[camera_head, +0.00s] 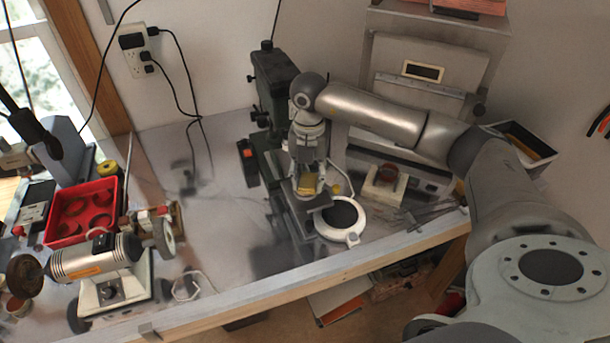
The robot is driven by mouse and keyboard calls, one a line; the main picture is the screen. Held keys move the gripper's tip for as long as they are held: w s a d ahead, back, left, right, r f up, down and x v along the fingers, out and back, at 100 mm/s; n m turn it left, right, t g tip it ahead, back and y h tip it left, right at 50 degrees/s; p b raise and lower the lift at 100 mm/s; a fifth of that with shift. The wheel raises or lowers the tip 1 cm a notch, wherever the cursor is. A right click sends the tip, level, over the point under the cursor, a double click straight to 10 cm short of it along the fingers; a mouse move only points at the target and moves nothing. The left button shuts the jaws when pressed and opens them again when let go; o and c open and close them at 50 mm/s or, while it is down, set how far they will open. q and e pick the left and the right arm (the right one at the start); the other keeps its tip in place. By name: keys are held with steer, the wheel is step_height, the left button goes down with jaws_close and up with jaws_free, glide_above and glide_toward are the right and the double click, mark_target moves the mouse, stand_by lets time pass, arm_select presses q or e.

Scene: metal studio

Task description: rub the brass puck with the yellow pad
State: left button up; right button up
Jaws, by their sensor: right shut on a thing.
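My right gripper (309,181) points down over the bench, shut on the yellow pad (307,186). The pad is small and partly covered by the fingers. It is over a grey metal plate (318,203) of the dark machine stand; I cannot tell whether it touches anything below. I cannot make out the brass puck clearly; it may be hidden under the pad and gripper. My left gripper is not in view.
A white round device with a dark disc (341,214) stands close right of the gripper. A dark upright machine (272,82) stands behind it. A bench grinder (95,262) and red tray (82,211) are at left. The bench middle (215,230) is mostly clear.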

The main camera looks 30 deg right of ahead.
steer(key=shift+w+a, duration=0.6)
steer(key=shift+a, duration=0.1)
steer(key=shift+s+d, duration=0.65)
steer(key=shift+d, duration=0.05)
steer(key=shift+w+a, duration=0.7)
steer(key=shift+s+d, duration=0.7)
steer(key=shift+w+r+p, duration=0.1)
steer(key=shift+r+p, duration=0.25)
steer(key=shift+r, duration=0.25)
step_height(320, 180, up, 8)
steer(key=p, duration=0.4)
steer(key=shift+p, duration=0.4)
